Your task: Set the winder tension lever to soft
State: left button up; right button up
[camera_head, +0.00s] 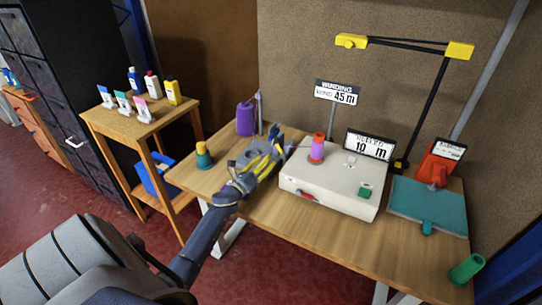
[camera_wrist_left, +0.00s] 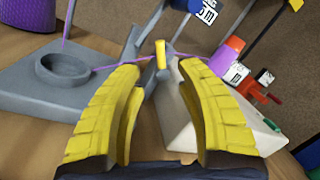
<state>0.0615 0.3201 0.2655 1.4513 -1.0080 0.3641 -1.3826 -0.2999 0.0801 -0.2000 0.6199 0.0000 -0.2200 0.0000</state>
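The cream winder box (camera_head: 330,188) stands on the table, with an orange and purple spool (camera_head: 317,149) on top, a red lever (camera_head: 307,196) at its front and a green button (camera_head: 365,192). My left gripper (camera_head: 277,146) is at its left end, over a grey fixture. In the left wrist view, the yellow fingers (camera_wrist_left: 160,72) are open and apart. A small upright yellow-tipped lever (camera_wrist_left: 160,54) shows between the fingertips; I cannot tell if either finger touches it. Purple yarn (camera_wrist_left: 115,68) runs past it to the spool. Any tension markings are unreadable. My right gripper is not in view.
A grey base with a ring (camera_wrist_left: 65,68) lies left of the fingers. A purple cone (camera_head: 245,119) and teal-orange spool (camera_head: 203,156) stand at the table's left. A lamp (camera_head: 430,100), display (camera_head: 369,145) and teal mat (camera_head: 428,205) are to the right. The front table area is clear.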

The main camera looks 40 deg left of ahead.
pick_arm(q)
jog(key=shift+s+f, duration=0.15)
jog(key=shift+s, duration=0.75)
jog(key=shift+s+f, duration=0.1)
jog(key=shift+s, duration=0.75)
